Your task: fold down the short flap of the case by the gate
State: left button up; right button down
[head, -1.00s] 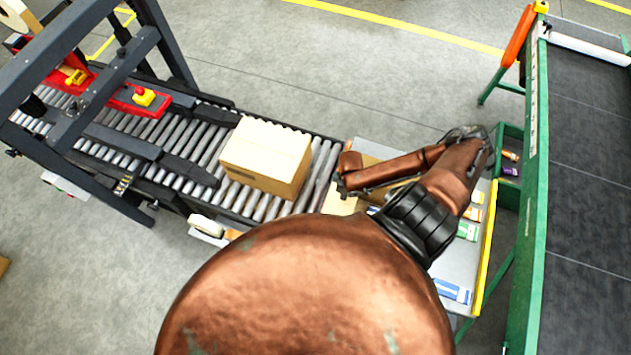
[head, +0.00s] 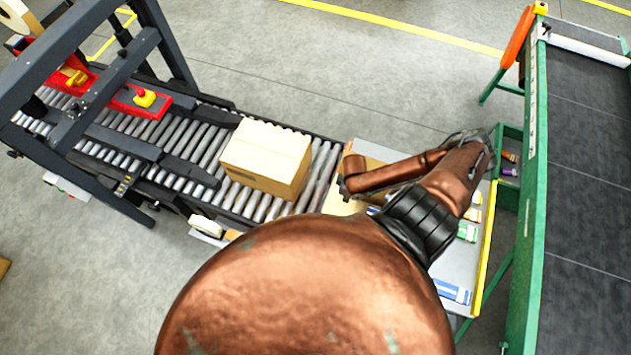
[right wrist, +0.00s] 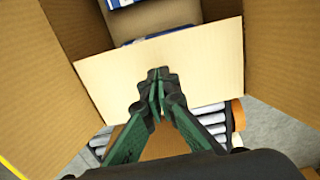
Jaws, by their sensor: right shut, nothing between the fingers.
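The open case shows in the right wrist view, with a tall brown flap (right wrist: 38,95) at left and another (right wrist: 278,50) at right. Its pale short flap (right wrist: 205,65) spans the middle and covers part of the opening. Blue-and-white packs (right wrist: 155,36) show inside beyond it. My right gripper (right wrist: 159,76) is shut and empty, its green fingertips over the pale flap; I cannot tell whether they touch it. In the head view my right arm covers most of this case (head: 368,162), and its fingers are hidden. My left gripper is not in view.
A closed carton (head: 265,158) sits on the roller conveyor (head: 210,155) left of my arm. A dark gate-like frame (head: 105,85) spans the conveyor farther left. A yellow-edged table (head: 452,270) with small packs lies under my arm. A green-framed belt (head: 585,180) stands at right.

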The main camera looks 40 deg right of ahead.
notch_tip(320, 180, up, 2)
jog(key=shift+r+p, duration=0.25)
jog(key=shift+p, duration=0.25)
jog(key=shift+r, duration=2.65)
